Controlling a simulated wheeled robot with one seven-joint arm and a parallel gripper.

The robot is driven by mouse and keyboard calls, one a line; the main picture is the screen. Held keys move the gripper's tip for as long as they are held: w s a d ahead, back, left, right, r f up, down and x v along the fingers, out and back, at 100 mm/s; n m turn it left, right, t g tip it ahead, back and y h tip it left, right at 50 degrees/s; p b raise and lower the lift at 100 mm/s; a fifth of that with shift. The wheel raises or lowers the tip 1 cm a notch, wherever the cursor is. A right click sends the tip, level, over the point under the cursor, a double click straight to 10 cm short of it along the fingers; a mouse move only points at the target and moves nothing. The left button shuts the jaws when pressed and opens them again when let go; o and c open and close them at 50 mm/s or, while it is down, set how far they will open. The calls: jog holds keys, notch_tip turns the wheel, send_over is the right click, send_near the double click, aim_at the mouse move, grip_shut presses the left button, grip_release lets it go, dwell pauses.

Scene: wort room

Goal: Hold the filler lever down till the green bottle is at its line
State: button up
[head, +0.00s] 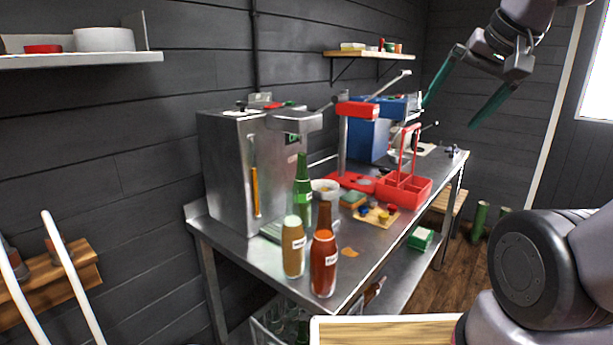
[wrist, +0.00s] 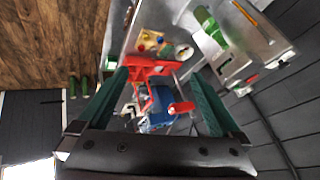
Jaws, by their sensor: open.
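The steel filler (head: 225,170) stands on the steel bench, with its head (head: 295,121) jutting out at the front. A thin lever with a dark end (head: 328,104) shows beside that head; I cannot tell for sure that it is the filler lever. The green bottle (head: 302,190) stands upright below the filler head; its line and fill level are too small to read. It also shows in the wrist view (wrist: 210,26). My gripper (head: 448,113) is open and empty, high above the far end of the bench, well away from the filler. Its green fingers spread in the wrist view (wrist: 161,76).
A tan bottle (head: 293,247) and a red-brown bottle (head: 324,262) stand before the green one. A red capper (head: 357,108) with a long raised handle, a blue machine (head: 368,138) and a red carrier (head: 405,190) stand farther along. Wall shelves hang above.

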jog(key=shift+c, duration=0.3)
jog(key=c, duration=1)
jog(key=shift+w+r, duration=0.15)
jog(key=shift+r, duration=0.05)
jog(key=c, duration=0.5)
jog(key=w+a+r+n, duration=0.1)
jog(key=w+r+n, duration=0.1)
jog(key=w+r, duration=0.1)
jog(key=w+a+r+n+g+y, duration=0.1)
jog(key=w+a+r+n, duration=0.1)
jog(key=w, duration=0.4)
jog(key=w+a+r+n+y, duration=0.1)
jog(key=w+a+r+n, duration=0.1)
jog(key=w+r+n, duration=0.1)
jog(key=shift+w+a+r+n+g, duration=0.15)
jog(key=shift+w+r+n, duration=0.05)
jog(key=shift+w+r, duration=0.2)
jog(key=shift+w+a+r+n+g, duration=0.15)
jog(key=shift+w+r+n, duration=0.1)
jog(key=shift+r, duration=0.25)
grip_shut()
jog(key=w+a+r+n, duration=0.2)
jog(key=w+a+n, duration=0.1)
jog(key=w, duration=0.2)
jog(key=w+a+r+n+g+y, duration=0.1)
jog(key=w+a+n, duration=0.2)
jog(key=w, duration=0.3)
jog(key=shift+a+r+n, duration=0.35)
jog(key=shift+a, duration=0.05)
jog(key=shift+w, duration=0.1)
